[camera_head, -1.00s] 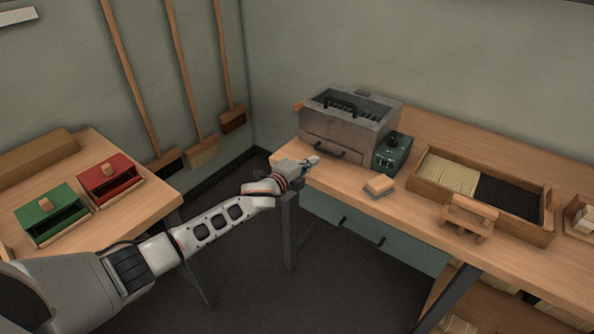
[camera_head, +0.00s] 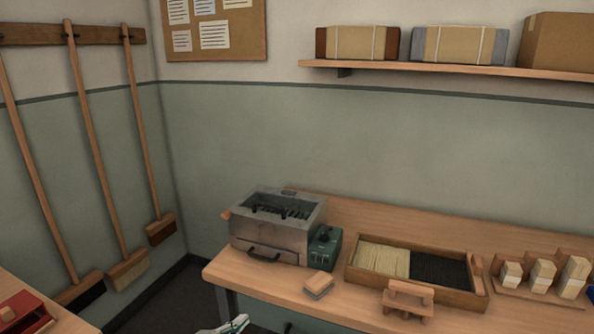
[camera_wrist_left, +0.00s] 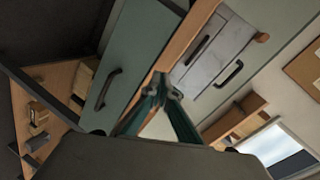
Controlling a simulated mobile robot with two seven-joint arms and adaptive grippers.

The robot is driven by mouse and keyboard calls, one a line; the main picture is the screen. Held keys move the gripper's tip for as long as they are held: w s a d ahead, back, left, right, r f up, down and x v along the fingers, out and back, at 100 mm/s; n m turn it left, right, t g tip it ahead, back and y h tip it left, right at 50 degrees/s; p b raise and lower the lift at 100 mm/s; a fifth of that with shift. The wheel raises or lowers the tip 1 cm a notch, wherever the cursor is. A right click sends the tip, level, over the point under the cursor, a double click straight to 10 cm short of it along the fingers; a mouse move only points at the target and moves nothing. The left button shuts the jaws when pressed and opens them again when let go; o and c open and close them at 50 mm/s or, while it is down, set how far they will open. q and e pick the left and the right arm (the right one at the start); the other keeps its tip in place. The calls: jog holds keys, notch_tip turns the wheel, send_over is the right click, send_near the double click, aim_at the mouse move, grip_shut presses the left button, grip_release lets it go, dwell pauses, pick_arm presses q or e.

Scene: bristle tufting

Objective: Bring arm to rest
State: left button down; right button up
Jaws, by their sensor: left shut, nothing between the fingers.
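My left gripper (camera_head: 236,323) shows at the bottom edge of the head view, in front of the bench's near left end. Only its tip is in frame there; the rest of the arm is out of view. In the left wrist view its fingers (camera_wrist_left: 164,92) meet at the tips with nothing between them. The bench front with its drawer (camera_wrist_left: 142,55) and the grey metal machine (camera_wrist_left: 222,62) show beyond the fingers, tilted. My right gripper is in no view.
The bench (camera_head: 241,273) carries the metal machine (camera_head: 275,239), a green box (camera_head: 324,247), a small brush block (camera_head: 318,284), a bristle tray (camera_head: 463,299) and a wooden stand (camera_head: 407,301). Brooms hang at left. A red box (camera_head: 21,311) sits on the left table.

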pick_arm(q)
jog(key=s+a+f+n+g+y, duration=0.1)
jog(key=s+f+n, duration=0.3)
jog(key=s, duration=0.5)
jog(key=s+a+f+n+g, duration=0.1)
jog(key=s+f+n, duration=0.3)
jog(key=s, duration=0.6)
jog(key=s+a+f+n+g+y, duration=0.1)
jog(key=s+f+n, duration=0.2)
jog(key=s, duration=0.6)
jog(key=n, duration=0.2)
jog(key=shift+s+a+f+n+y, duration=0.3)
jog(key=shift+s+f, duration=0.05)
jog(key=shift+f, duration=0.05)
jog(key=c, duration=2.4)
grip_release()
